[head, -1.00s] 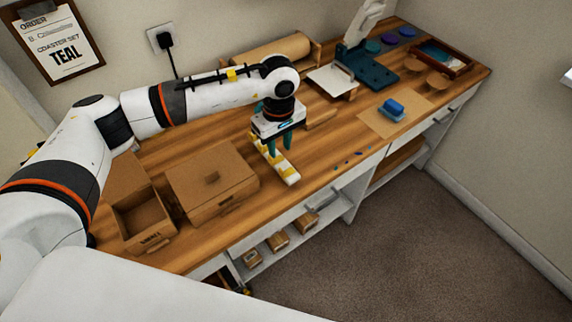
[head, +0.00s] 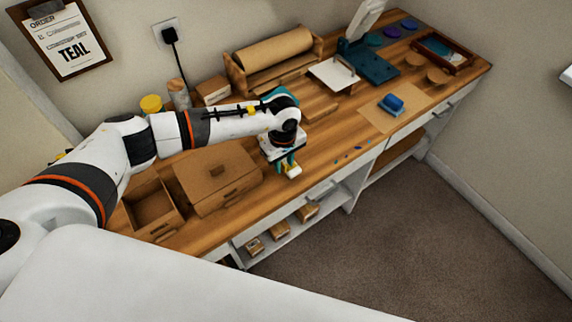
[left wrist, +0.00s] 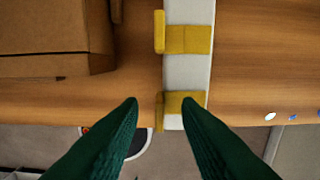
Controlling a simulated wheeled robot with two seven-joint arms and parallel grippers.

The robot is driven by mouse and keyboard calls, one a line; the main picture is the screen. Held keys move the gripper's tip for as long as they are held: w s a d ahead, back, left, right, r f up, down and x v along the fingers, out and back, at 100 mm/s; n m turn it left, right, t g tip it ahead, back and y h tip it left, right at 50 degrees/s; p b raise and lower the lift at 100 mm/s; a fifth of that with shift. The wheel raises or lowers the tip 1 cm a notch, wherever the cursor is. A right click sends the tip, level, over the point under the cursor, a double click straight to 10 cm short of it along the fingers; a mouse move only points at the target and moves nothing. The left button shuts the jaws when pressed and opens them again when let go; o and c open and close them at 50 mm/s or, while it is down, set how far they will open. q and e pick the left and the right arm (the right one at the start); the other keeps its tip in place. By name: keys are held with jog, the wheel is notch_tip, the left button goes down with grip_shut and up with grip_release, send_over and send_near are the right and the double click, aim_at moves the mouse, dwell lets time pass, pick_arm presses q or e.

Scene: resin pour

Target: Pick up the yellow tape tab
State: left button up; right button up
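A white strip (left wrist: 187,75) lies on the wooden bench, with yellow tape tabs stuck across it. In the left wrist view one yellow tape tab (left wrist: 188,40) crosses the strip, its upright end at the strip's left edge. A nearer yellow tape tab (left wrist: 159,110) is by the bench's front edge. Its upright end shows between the fingertips of my left gripper (left wrist: 159,105), which is open with a gap on both sides. In the head view my left gripper (head: 287,165) is over the strip's front end (head: 293,171) and hides most of it. My right gripper is not in view.
A closed cardboard box (head: 217,178) and an open one (head: 153,207) stand left of the gripper. A paper roll (head: 272,50) stands behind. A blue block (head: 392,103) rests on a brown sheet to the right. Small blue spots lie near the front edge.

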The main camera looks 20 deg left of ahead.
pick_arm(q)
grip_shut()
